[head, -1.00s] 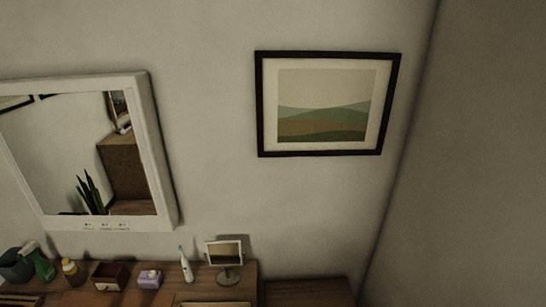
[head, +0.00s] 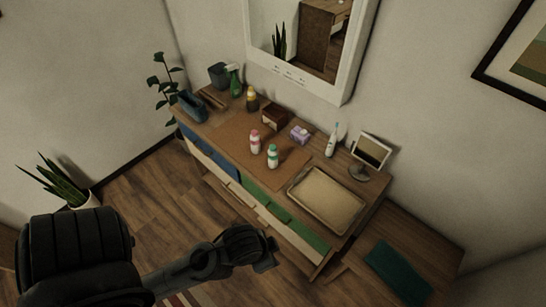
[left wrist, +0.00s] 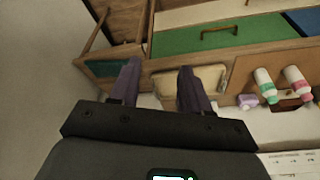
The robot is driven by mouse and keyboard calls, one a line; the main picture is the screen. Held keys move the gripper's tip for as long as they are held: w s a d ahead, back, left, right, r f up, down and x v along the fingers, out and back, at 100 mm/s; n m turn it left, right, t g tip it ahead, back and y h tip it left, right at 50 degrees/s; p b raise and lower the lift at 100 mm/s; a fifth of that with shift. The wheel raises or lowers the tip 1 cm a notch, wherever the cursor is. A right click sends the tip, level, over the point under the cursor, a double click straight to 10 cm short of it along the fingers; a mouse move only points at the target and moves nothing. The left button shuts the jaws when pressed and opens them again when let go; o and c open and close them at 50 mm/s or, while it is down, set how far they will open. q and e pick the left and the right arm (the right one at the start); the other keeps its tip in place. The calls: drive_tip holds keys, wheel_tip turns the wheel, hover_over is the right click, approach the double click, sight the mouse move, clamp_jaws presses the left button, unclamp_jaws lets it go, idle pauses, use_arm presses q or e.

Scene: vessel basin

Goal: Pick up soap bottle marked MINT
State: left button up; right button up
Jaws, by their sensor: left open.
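Two small bottles stand upright on the brown mat on the dresser: one with pink (head: 255,142), one with green (head: 272,156). Their markings are too small to read in the head view. In the left wrist view the picture is turned over, and the green-marked bottle (left wrist: 265,86) and pink-marked bottle (left wrist: 297,84) are at the right. My left gripper (head: 266,255) is in front of the dresser, well apart from both bottles. Its two fingers (left wrist: 160,88) are spread and empty. My right gripper is in neither view.
A shallow tray (head: 326,203) lies right of the bottles. A purple box (head: 300,134), toothbrush (head: 333,140), small mirror (head: 370,151), brown box (head: 275,117), yellow-brown bottle (head: 252,99) and green spray bottle (head: 235,82) stand behind or beside them. The mat's front is clear.

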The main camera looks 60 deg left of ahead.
use_arm(q)
drive_tip(key=o, duration=0.6)
drive_tip(key=shift+w, duration=0.1)
